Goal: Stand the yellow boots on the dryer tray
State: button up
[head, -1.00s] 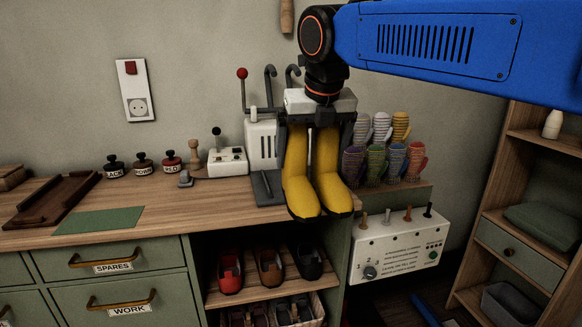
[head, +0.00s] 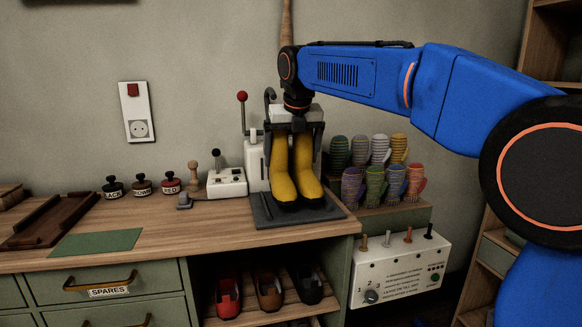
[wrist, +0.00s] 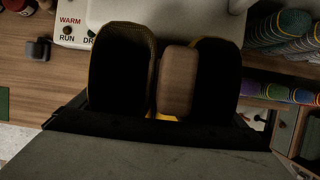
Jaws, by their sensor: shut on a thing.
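The yellow boots (head: 293,170) are upright side by side, over the grey dryer tray (head: 325,213) on the bench. Their dark soles are at the tray's surface; I cannot tell whether they bear on it fully. My gripper (head: 296,126) is shut on the boots at their tops, reaching down from above. In the wrist view the dark open tops of both boots (wrist: 121,70) show, with a wooden piece (wrist: 176,82) between them. The white dryer body (head: 254,162) with a red-knobbed lever stands just behind the boots and is partly hidden.
Several striped mittens (head: 376,184) stand on a rack to the right. A white switch box (head: 400,270) hangs at the bench's right end. A small white control unit (head: 227,183) and polish pots (head: 142,187) are left. Shoes (head: 270,290) sit below.

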aim_at(294, 145)
jog(key=shift+w, duration=0.15)
jog(key=shift+f, duration=1.7)
jog(key=o, duration=1.1)
jog(key=shift+f, duration=0.15)
jog(key=v, duration=1.2)
